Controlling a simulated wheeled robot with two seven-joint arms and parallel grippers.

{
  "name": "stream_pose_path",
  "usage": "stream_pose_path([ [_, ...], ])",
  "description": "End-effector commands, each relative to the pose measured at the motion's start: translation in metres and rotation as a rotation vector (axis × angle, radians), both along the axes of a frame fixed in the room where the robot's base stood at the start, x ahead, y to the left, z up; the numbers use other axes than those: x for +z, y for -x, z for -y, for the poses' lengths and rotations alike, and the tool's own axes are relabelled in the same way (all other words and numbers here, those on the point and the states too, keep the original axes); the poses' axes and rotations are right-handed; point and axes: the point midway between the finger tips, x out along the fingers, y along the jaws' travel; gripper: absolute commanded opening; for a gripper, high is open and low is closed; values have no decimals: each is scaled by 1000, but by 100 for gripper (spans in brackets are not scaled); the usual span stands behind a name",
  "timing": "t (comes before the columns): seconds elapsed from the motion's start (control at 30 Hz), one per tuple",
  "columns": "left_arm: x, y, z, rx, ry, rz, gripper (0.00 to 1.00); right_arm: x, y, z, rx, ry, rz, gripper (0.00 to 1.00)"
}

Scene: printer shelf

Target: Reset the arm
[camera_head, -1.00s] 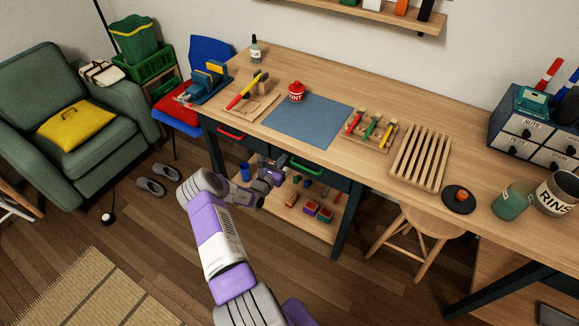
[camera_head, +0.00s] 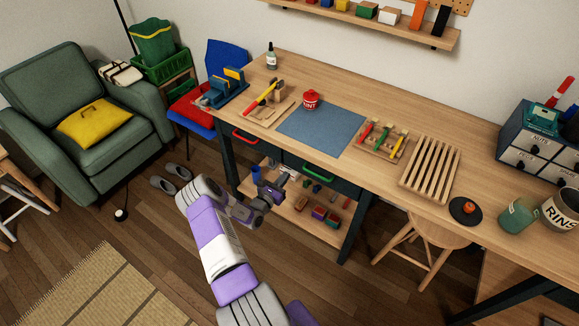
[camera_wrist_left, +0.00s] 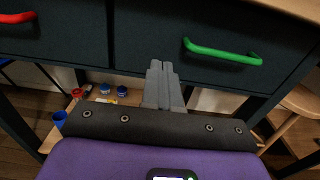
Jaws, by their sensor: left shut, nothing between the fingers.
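My left arm (camera_head: 222,244) reaches in from the bottom of the head view, purple and grey. Its gripper (camera_head: 285,178) is in front of the workbench, below the tabletop and near the lower shelf. In the left wrist view the two grey fingers (camera_wrist_left: 161,78) are together, shut and empty. They point toward the dark drawer fronts, between the red handle (camera_wrist_left: 18,17) and the green handle (camera_wrist_left: 222,52). My right gripper shows in neither view.
The wooden workbench (camera_head: 330,170) holds a blue mat (camera_head: 322,130), a peg rack and a slatted rack (camera_head: 430,168). The lower shelf (camera_head: 300,212) carries several small items. A stool (camera_head: 435,232) stands at the right. Open floor lies left of the arm.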

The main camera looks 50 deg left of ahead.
Motion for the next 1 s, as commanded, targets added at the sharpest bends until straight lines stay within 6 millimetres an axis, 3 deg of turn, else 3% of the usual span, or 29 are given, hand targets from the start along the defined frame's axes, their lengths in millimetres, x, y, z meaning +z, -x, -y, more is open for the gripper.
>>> stream_pose_path([
  [0.1,0,26,9,-1,4,-2,0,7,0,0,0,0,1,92],
  [0.3,-1,54,18,0,3,-1,0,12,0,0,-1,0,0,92],
  [0.5,-2,63,21,-2,2,0,0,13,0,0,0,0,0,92],
  [0.77,-3,57,30,-32,7,-8,0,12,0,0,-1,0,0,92],
  [0.87,-6,40,61,-142,20,-38,0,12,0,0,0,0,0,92],
  [0.97,-12,17,120,-340,31,-98,0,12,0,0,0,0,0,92],
  [1.0,-15,10,149,-438,31,-130,0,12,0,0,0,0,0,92],
])
